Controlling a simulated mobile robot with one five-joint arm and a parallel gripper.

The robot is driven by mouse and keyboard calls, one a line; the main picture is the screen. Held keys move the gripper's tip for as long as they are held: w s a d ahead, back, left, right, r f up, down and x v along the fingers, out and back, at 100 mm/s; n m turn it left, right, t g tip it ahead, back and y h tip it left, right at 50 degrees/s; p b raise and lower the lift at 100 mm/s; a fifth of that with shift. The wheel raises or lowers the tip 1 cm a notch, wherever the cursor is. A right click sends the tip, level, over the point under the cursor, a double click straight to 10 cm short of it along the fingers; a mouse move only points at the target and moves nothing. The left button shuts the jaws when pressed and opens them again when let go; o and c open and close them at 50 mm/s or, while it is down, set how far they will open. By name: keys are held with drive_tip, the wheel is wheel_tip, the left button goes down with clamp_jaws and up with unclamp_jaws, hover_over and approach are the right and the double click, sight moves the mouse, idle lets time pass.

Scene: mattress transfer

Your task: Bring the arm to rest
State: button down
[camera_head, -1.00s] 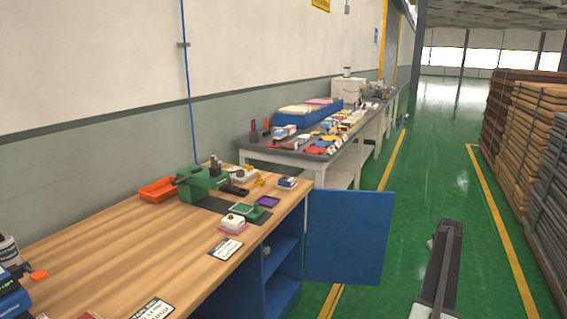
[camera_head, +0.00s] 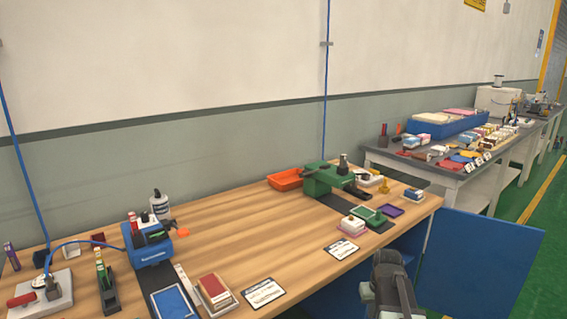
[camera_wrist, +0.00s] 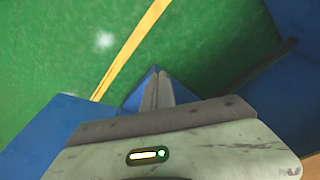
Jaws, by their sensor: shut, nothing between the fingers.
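My arm (camera_head: 392,284) shows at the bottom of the head view, in front of the wooden bench's right front edge and beside the open blue cabinet door. In the wrist view my gripper (camera_wrist: 158,78) is shut and empty. Its two grey fingers lie side by side over blue panels, with the green floor beyond. I cannot make out the fingertips in the head view.
The wooden bench (camera_head: 225,245) holds a green press (camera_head: 322,180), an orange tray (camera_head: 285,179), a blue tape dispenser (camera_head: 148,243) and stamp pads. The blue door (camera_head: 478,262) stands open at right. A grey table (camera_head: 440,168) stands behind. Green floor is clear at far right.

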drive_tip(key=s+a+g, duration=0.1)
drive_tip(key=s+a, duration=0.3)
drive_tip(key=a, duration=0.5)
drive_tip(key=s+a+g, duration=0.1)
drive_tip(key=s+a, duration=0.4)
drive_tip(key=a, duration=0.3)
wheel_tip(320, 180, up, 19)
drive_tip(key=p, duration=1.9)
drive_tip(key=shift+w+a+n, duration=0.15)
drive_tip(key=shift+a+n, duration=0.25)
drive_tip(key=shift+f, duration=0.15)
